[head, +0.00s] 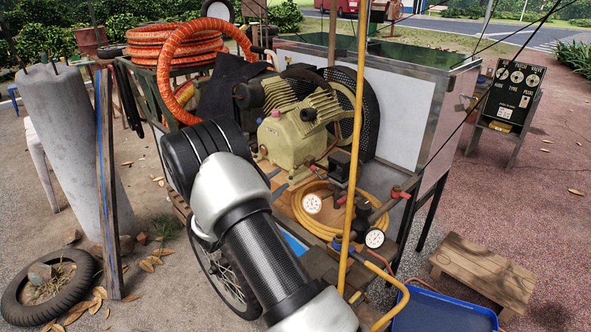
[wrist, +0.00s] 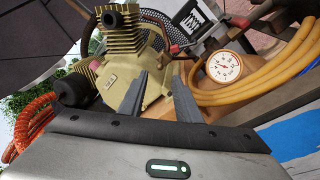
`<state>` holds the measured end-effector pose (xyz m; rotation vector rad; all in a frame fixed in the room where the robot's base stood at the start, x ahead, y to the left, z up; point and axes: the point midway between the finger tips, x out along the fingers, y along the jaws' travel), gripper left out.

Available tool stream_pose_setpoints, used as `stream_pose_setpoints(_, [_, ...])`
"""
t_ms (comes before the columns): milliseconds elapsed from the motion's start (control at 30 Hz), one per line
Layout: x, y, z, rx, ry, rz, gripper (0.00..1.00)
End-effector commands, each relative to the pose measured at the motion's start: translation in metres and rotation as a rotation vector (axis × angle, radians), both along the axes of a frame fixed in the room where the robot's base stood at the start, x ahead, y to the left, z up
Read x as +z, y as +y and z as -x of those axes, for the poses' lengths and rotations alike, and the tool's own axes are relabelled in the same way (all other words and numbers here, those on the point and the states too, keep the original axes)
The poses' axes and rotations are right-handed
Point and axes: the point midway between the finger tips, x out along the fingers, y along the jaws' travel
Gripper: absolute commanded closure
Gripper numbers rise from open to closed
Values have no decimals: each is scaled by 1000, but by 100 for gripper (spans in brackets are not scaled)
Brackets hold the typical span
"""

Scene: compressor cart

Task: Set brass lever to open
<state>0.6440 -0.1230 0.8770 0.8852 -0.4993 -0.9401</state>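I cannot clearly pick out a brass lever in either view. The compressor cart's valve fittings (head: 377,212) stand at the right of the cart in the head view, with small red handles (head: 397,192) and a blue one below. In the wrist view a small red part (wrist: 175,48) shows beyond the fingertips, too small to identify. My gripper (wrist: 161,69) shows two dark fingers apart with nothing between them, in front of the tan compressor (wrist: 125,72). In the head view my arm hides the gripper.
A white gauge (wrist: 223,66) and yellow hose (wrist: 265,75) lie right of the fingers. The compressor (head: 292,135) and a coiled yellow hose (head: 300,212) sit on the cart. A yellow pole (head: 354,120) rises in front. A blue tray (head: 440,312) and wooden stool (head: 485,272) stand at lower right.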

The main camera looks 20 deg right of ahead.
Motion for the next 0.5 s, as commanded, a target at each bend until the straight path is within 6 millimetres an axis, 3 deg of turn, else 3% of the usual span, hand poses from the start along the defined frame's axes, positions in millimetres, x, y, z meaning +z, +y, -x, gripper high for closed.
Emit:
stream_pose_setpoints(200, [-1, -43, -24, -4, -1, 0, 69])
stream_pose_setpoints(500, [-1, -79, -47, -1, 0, 0, 69])
